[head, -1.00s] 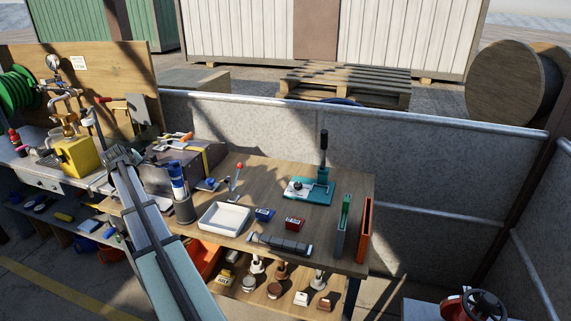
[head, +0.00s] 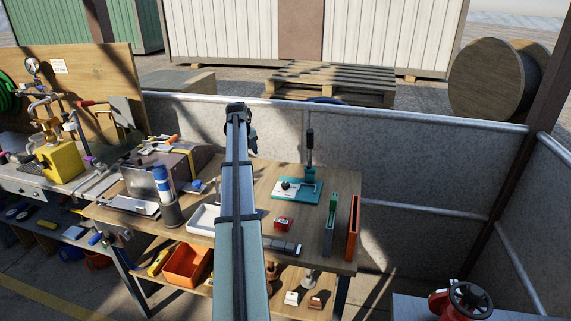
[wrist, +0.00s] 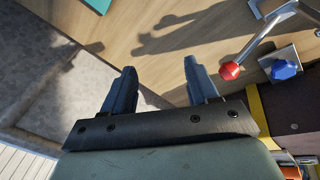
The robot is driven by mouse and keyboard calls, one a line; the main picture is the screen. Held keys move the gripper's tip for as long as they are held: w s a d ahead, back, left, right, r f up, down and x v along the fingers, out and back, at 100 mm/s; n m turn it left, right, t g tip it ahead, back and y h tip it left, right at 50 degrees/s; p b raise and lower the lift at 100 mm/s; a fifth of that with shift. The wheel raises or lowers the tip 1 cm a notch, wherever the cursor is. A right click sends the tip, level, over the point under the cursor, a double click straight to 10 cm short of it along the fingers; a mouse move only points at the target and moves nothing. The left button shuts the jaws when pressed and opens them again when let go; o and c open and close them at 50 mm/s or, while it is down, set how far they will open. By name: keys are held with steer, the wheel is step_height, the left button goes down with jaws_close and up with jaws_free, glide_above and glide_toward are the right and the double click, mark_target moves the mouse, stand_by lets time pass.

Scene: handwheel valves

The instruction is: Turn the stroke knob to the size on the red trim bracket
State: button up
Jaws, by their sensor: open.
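The teal bench press (head: 303,190) stands on the wooden table with its black lever upright. A dark knob (head: 286,186) sits on its white plate; I take it to be the stroke knob, and its marks are too small to read. A small red block (head: 281,223), seemingly the red trim bracket, lies in front of the press; its label is unreadable. My gripper (head: 252,143) is raised over the back of the table, left of the press and apart from it. In the wrist view, my gripper (wrist: 160,88) is open and empty. A teal corner (wrist: 97,4) shows at the top edge.
The wrist view shows a red-ball lever (wrist: 229,70) and a blue knob (wrist: 284,69) right of my fingers. A green slotted holder (head: 331,220) and an orange one (head: 352,228) stand at the table's right. My arm partly covers the white tray (head: 202,219).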

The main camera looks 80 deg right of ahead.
mark_target(285, 184)
steer(key=s+f+y, duration=0.1)
steer(key=s, duration=0.4)
steer(key=s+f+y, duration=0.1)
steer(key=s, duration=0.4)
steer(key=s+f+y, duration=0.1)
steer(key=s, duration=0.4)
steer(key=shift+s+d+y, duration=0.25)
steer(key=shift+y, duration=0.05)
steer(key=shift+f, duration=3.85)
steer(key=shift+f, duration=0.1)
steer(key=c, duration=0.8)
steer(key=shift+o, duration=0.2)
